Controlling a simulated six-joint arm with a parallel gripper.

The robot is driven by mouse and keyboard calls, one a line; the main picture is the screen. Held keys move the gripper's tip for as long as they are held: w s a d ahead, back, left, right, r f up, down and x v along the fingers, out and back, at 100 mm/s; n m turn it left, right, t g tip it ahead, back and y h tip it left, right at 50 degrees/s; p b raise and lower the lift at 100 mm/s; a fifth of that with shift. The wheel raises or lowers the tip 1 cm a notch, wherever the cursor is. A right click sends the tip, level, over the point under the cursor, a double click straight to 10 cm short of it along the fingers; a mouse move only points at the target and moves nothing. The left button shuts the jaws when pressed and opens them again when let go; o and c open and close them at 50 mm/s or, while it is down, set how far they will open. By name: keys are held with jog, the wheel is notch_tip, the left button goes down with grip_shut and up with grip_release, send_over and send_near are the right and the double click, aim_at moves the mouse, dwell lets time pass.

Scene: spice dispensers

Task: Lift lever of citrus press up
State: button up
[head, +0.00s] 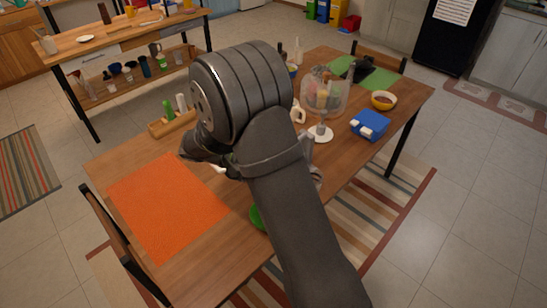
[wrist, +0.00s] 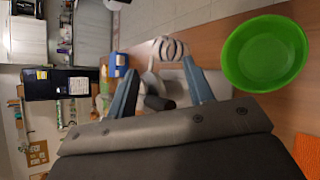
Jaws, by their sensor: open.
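A pale grey device with a dark cylindrical part (wrist: 158,102), apparently the citrus press, shows between and beyond my fingers in the wrist view. Its lever cannot be told apart clearly. My gripper (wrist: 160,66) is open, with two blue-grey fingers spread on either side of the device's dark part. I cannot tell whether either finger touches it. In the head view my arm covers the gripper and most of the press; only a small greyish piece (head: 316,176), perhaps of the press, shows beside my arm.
A green bowl (wrist: 265,54) lies close to the right finger. An orange mat (head: 165,205) covers the table's left part. A clear stemmed fruit bowl (head: 323,95), a blue box (head: 369,125) and a yellow bowl (head: 383,100) stand behind. A wooden rack (head: 172,123) stands left.

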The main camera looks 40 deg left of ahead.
jog(key=s+a+f+n+t+y, duration=0.2)
jog(key=s+n+t+y, duration=0.25)
jog(key=n, duration=0.35)
jog(key=s+a+f+n+t+y, duration=0.2)
jog(key=s+n+t+y, duration=0.15)
jog(key=s+n, duration=0.35)
jog(key=shift+n+t, duration=0.3)
jog(key=shift+n, duration=0.1)
jog(key=w, duration=1.8)
jog(key=shift+d+r, duration=0.1)
jog(key=shift+d, duration=0.05)
grip_shut()
